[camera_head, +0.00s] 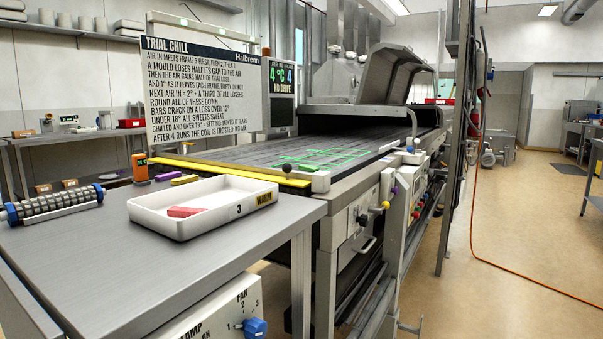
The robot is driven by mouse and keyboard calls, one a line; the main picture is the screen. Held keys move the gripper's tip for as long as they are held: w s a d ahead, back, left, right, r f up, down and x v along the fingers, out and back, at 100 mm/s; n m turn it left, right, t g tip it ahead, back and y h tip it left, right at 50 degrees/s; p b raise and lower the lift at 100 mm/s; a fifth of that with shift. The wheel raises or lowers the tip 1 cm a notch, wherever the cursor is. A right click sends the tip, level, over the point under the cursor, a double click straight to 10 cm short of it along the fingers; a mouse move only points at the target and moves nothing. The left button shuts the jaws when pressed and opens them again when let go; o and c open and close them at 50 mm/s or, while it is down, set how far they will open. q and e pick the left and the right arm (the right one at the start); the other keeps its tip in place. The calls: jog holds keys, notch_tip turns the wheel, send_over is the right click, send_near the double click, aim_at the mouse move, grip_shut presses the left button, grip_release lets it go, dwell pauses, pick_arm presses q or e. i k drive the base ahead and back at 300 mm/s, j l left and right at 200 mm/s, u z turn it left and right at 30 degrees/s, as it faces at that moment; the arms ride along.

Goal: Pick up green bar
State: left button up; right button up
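A small solid green piece (309,168), which looks like the green bar, lies at the near end of the belt (270,155), beside bright green marking lines (345,153). It is small in this view, so I cannot be sure of its shape. On the table's far edge lie a purple bar (168,176) and a yellow bar (184,180). A red-pink bar (185,211) lies in the white tray (205,226) marked 3 and WARM. Neither of my grippers is in view.
The steel table (130,265) has free room in front of the tray. A ridged roller (55,203) with blue ends lies at its left. An orange device (140,168) stands behind. A yellow strip (235,174) crosses before the belt. A hood (395,78) stands open at the far end.

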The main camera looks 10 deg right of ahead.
aim_at(311, 168)
jog(key=i+l+u, duration=0.1)
jog(key=l, duration=0.45)
jog(key=i+l, duration=0.2)
jog(key=l, duration=0.35)
jog(key=i+l+u, duration=0.15)
jog(key=l, duration=0.45)
jog(key=i+l, duration=0.1)
jog(key=l, duration=0.45)
jog(key=i+l+u, duration=0.15)
jog(key=l, duration=0.45)
jog(key=l+u, duration=0.1)
jog(key=l, duration=0.45)
